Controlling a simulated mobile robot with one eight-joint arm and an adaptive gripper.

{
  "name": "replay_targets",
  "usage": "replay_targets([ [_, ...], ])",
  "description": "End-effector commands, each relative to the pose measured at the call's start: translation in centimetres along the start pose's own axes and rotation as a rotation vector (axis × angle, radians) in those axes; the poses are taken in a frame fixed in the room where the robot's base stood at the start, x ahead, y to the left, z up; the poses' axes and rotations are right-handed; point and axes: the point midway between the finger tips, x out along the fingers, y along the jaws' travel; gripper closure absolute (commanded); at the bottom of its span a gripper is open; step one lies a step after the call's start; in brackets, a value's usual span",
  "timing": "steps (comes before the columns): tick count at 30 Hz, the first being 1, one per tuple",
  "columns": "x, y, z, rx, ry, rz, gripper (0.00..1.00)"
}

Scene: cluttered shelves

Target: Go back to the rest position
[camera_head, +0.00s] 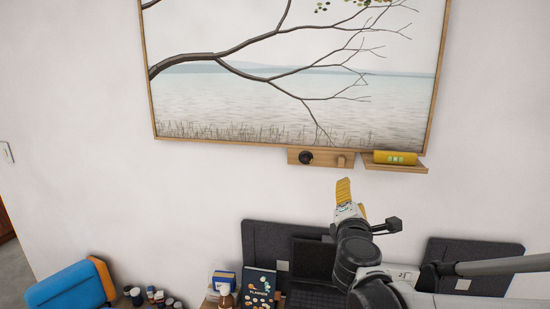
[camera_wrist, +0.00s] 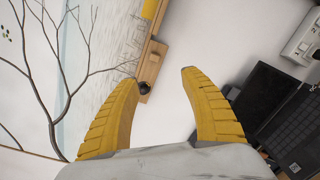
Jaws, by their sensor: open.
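My gripper (camera_head: 350,198) is raised in front of the white wall, below two small wooden shelves. Its yellow fingers also show in the wrist view (camera_wrist: 160,75), spread apart with nothing between them. In the head view the fingers are seen nearly edge-on. My arm comes in from the lower right.
A wooden shelf (camera_head: 294,156) holds a dark round object (camera_head: 306,158). Beside it, another shelf (camera_head: 420,170) holds a yellow cylinder (camera_head: 395,157). A large framed picture (camera_head: 290,90) hangs above. Below are a laptop (camera_head: 313,262), a planner (camera_head: 259,284), bottles and a blue-orange object (camera_head: 66,287).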

Motion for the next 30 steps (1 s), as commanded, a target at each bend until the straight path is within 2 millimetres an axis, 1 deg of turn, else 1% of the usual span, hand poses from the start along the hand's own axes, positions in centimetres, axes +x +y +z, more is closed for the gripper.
replay_targets([
  [1,-0.4,-1.1,0.2,0.047,-0.008,-0.021,0.47],
  [5,-1.6,-3.2,1.2,0.19,-0.026,-0.084,0.47],
  [8,-2.8,-5.3,1.8,0.319,-0.045,-0.142,0.47],
  [11,-4.3,-7.9,2.2,0.466,-0.068,-0.212,0.47],
  [14,-6.5,-11.1,2.2,0.648,-0.097,-0.3,0.47],
  [16,-8.6,-14.1,1.9,0.803,-0.124,-0.381,0.47],
  [17,-9.8,-15.5,1.5,0.88,-0.137,-0.422,0.47],
  [18,-11.5,-17.6,0.8,0.993,-0.157,-0.484,0.47],
  [19,-12.9,-19.1,0.1,1.079,-0.173,-0.533,0.47],
  [20,-14.3,-20.6,-0.6,1.164,-0.189,-0.583,0.47],
  [21,-16.1,-22.3,-1.7,1.271,-0.209,-0.649,0.47],
  [23,-18.7,-24.4,-3.5,1.416,-0.236,-0.744,0.47],
  [24,-20.4,-25.5,-4.6,1.502,-0.252,-0.803,0.47],
  [27,-23.6,-27.3,-7.2,1.67,-0.282,-0.927,0.47],
  [30,-25.8,-28.1,-8.9,1.776,-0.301,-1.011,0.47],
])
